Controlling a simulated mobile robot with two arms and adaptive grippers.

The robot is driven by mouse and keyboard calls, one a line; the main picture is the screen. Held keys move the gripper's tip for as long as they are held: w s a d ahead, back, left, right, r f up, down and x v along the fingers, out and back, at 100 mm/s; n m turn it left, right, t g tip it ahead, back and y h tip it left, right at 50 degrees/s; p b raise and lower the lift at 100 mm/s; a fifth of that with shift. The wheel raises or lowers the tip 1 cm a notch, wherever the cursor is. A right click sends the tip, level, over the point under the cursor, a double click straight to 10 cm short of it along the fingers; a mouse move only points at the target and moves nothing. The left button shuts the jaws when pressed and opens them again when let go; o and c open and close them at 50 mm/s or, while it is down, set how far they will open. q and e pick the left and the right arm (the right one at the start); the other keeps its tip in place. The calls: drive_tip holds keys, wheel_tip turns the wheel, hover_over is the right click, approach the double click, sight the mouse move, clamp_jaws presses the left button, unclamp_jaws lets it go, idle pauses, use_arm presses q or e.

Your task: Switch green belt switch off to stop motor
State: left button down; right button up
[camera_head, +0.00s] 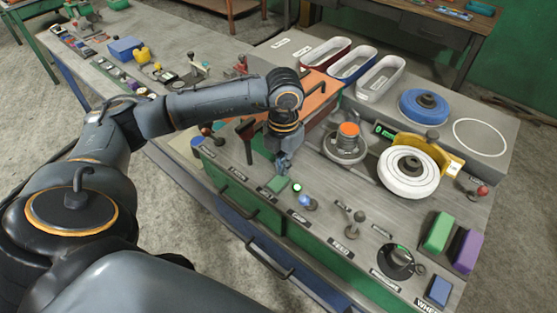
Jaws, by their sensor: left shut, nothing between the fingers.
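My left gripper (283,166) is shut and empty. It points down just above the front part of the workbench panel, close behind a small green block (277,184). A small round green-lit control (297,187) sits just right of that block. Which of these two is the belt switch, and whether it is on, I cannot tell for sure. A gap or contact between the fingertips and the green block is too small to make out. My right gripper is not in view.
A blue-lit knob (307,203) and a lever (354,225) stand to the right on the panel. A white wheel (408,174), a blue disc (424,105) and an orange-topped round part (348,130) stand behind. Red, blue and white trays (380,78) lie at the back.

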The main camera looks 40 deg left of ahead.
use_arm(q)
drive_tip(key=shift+f+b, duration=0.95)
drive_tip(key=shift+f, duration=0.1)
idle(0.4)
drive_tip(key=shift+r, duration=0.15)
drive_tip(key=shift+r+p, duration=2)
drive_tip(key=shift+r, duration=1.45)
